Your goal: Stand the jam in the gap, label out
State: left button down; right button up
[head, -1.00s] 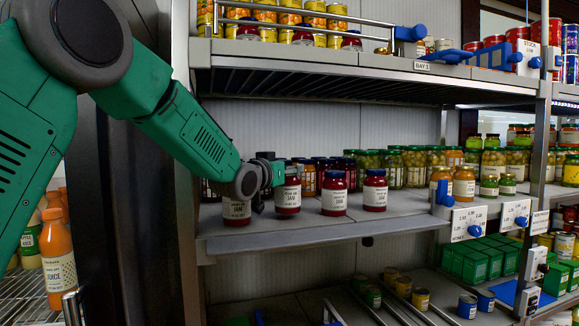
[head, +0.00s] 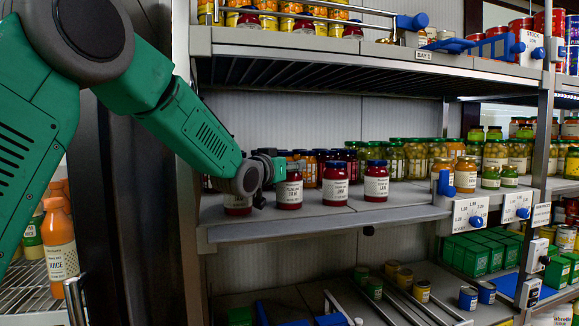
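My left gripper (head: 273,172) is shut on a red jam jar (head: 289,188) with a dark blue lid, reaching it from the left. The jar is upright, its white label facing out toward me. It shows in the gap of the front row on the middle shelf. A jam jar (head: 238,205) stands to its left, partly hidden by my wrist. Another jam jar (head: 335,183) and one more (head: 376,184) stand to its right, labels out. I cannot tell whether the held jar touches the shelf. The fingertips are partly hidden. My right gripper is not in view.
The middle shelf (head: 330,222) has bare room in front of the back-row jars and right of the jam. The upper shelf (head: 350,50) overhangs it. A dark upright (head: 130,215) stands close to my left arm. A juice bottle (head: 59,250) is at left.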

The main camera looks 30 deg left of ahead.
pick_arm(q)
jog(key=c, duration=0.7)
grip_release()
jog(key=shift+s+f, duration=0.1)
jog(key=shift+f, duration=0.05)
jog(key=s, duration=0.8)
jog(key=s+d, duration=0.1)
jog(key=s, duration=0.2)
jog(key=shift+s, duration=0.4)
